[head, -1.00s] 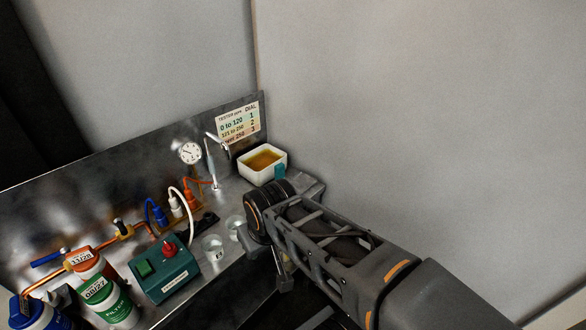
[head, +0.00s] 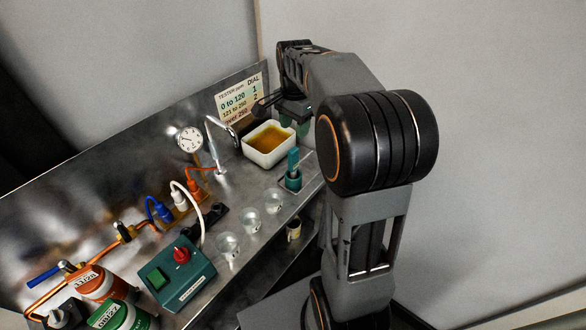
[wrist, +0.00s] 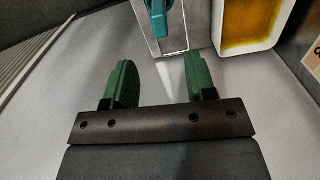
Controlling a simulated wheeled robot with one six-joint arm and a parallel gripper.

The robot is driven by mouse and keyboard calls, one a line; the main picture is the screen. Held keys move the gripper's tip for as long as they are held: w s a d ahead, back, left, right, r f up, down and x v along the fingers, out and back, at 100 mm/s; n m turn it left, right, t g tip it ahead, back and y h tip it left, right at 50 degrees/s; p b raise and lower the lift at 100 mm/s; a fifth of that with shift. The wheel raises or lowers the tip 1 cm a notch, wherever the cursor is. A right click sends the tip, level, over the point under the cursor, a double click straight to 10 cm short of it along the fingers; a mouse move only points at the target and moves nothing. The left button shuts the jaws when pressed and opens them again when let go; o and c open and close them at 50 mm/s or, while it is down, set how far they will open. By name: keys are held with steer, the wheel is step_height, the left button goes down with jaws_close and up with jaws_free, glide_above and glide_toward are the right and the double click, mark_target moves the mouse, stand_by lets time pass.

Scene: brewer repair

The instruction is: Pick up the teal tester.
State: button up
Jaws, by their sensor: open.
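The teal tester (head: 293,160) stands upright in a small holder (head: 293,183) at the right end of the steel counter, just in front of the white tub. In the wrist view the lower part of the teal tester (wrist: 158,18) shows at the top edge, inside a clear-walled holder (wrist: 172,47). My gripper (head: 294,123) is above and behind the tester, near the tub's back right, partly hidden by my arm. In the wrist view my gripper (wrist: 158,82) is open and empty, its green fingers apart from the tester.
A white tub (head: 268,154) of amber liquid stands beside the tester. Clear cups (head: 250,218) line the counter's front edge.

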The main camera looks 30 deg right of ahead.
mark_target(294, 158)
step_height(294, 158, down, 12)
steer(key=shift+a+f+p, duration=0.1)
steer(key=shift+a+p, duration=0.05)
steer(key=shift+p, duration=0.3)
steer(key=shift+c, duration=0.2)
jaws_close()
stand_by(0.4)
